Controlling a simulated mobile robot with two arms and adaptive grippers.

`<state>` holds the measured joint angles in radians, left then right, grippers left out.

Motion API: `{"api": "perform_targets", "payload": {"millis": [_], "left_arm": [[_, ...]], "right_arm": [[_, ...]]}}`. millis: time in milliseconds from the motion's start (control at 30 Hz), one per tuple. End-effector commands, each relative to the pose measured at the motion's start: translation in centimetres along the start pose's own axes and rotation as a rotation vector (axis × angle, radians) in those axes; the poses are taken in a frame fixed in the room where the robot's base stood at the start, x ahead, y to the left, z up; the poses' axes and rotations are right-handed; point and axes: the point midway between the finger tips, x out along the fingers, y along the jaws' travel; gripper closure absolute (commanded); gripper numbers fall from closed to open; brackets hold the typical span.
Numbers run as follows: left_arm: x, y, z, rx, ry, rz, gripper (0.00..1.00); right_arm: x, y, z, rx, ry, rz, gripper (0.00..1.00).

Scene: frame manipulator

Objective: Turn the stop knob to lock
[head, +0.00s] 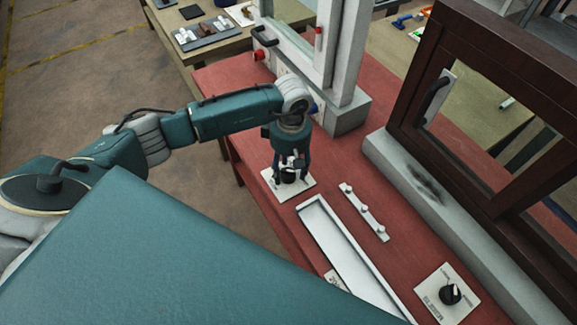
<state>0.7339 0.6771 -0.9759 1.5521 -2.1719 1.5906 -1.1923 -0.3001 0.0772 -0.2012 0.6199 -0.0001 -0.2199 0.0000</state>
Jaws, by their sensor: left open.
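A white square plate (303,188) with a dark knob (288,176) lies on the red table, left of centre. My left gripper (289,182) points down over this plate, open, with its fingers on either side of the knob. Whether the fingers touch the knob cannot be told, and the knob is partly hidden by the gripper. A second black knob (450,294) sits on a white labelled plate (437,308) at the lower right, with nothing near it. The labels are too small to read surely, so I cannot tell which is the stop knob. My right gripper is not in view.
A white tray (345,250) and a white strip with several pegs (364,212) lie right of the left gripper. A grey frame (345,110) stands behind it. A dark wooden frame (480,100) rises at the right on a grey base (440,215).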

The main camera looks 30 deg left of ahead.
Motion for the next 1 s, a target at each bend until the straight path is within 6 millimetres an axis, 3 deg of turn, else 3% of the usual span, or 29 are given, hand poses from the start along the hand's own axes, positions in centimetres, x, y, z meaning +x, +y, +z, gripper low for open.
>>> {"api": "perform_targets", "payload": {"millis": [267, 500, 1000], "left_arm": [[0.2, 0.0, 0.0, 0.0, 0.0, 0.0, 0.47], [0.2, 0.0, 0.0, 0.0, 0.0, 0.0, 0.92], [0.5, 0.0, -0.1, -0.112, -0.004, 0.0, 0.92]], "right_arm": [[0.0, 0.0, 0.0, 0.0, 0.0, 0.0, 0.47], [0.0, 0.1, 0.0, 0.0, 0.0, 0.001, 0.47], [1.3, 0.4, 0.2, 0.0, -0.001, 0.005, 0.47]]}}
